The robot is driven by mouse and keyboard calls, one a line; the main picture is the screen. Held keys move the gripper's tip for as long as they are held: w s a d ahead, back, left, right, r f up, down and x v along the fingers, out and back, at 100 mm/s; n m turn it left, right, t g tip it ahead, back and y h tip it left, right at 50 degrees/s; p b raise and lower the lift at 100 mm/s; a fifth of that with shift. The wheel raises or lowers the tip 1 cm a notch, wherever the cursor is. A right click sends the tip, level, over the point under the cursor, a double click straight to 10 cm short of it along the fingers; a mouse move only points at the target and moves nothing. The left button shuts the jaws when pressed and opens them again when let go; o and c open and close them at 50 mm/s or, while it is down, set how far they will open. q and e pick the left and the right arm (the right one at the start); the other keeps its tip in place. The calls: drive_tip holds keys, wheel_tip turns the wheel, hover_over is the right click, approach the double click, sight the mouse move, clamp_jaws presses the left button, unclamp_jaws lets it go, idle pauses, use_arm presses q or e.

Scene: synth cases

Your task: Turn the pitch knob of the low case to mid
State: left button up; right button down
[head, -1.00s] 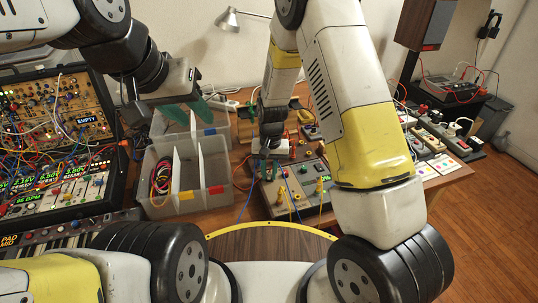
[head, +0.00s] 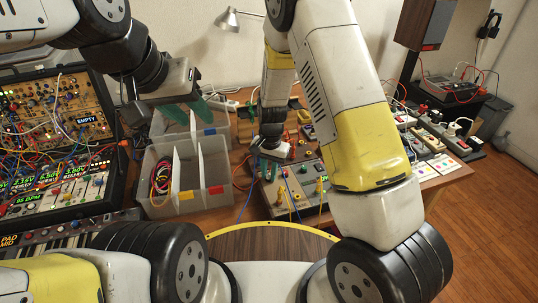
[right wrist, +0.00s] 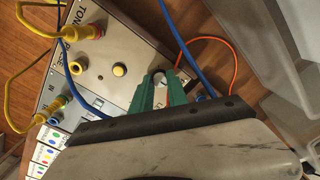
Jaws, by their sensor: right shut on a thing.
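The low case (head: 308,208), a grey panel box with knobs and plugged cables, sits on the table right of the plastic bins. Its panel (right wrist: 118,48) fills the upper left of the right wrist view. My right gripper (head: 266,167) is at the case's far left part. In the right wrist view its green fingers are shut on a small pale knob with a dark mark (right wrist: 160,79). The fingers and palm hide the knob's label, so I cannot read it. My left gripper (head: 187,112) is open and empty above the bins.
Yellow and blue plugs with cables (right wrist: 88,31) stand on the panel near my right fingers. An orange cable (right wrist: 226,45) loops beside them. Clear bins (head: 186,205) stand left of the case. A synth rack (head: 55,190) fills the left.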

drive_tip(key=c, duration=1.3)
unclamp_jaws()
drive_tip(key=shift+d+r, duration=0.1)
drive_tip(key=shift+r, duration=3.85)
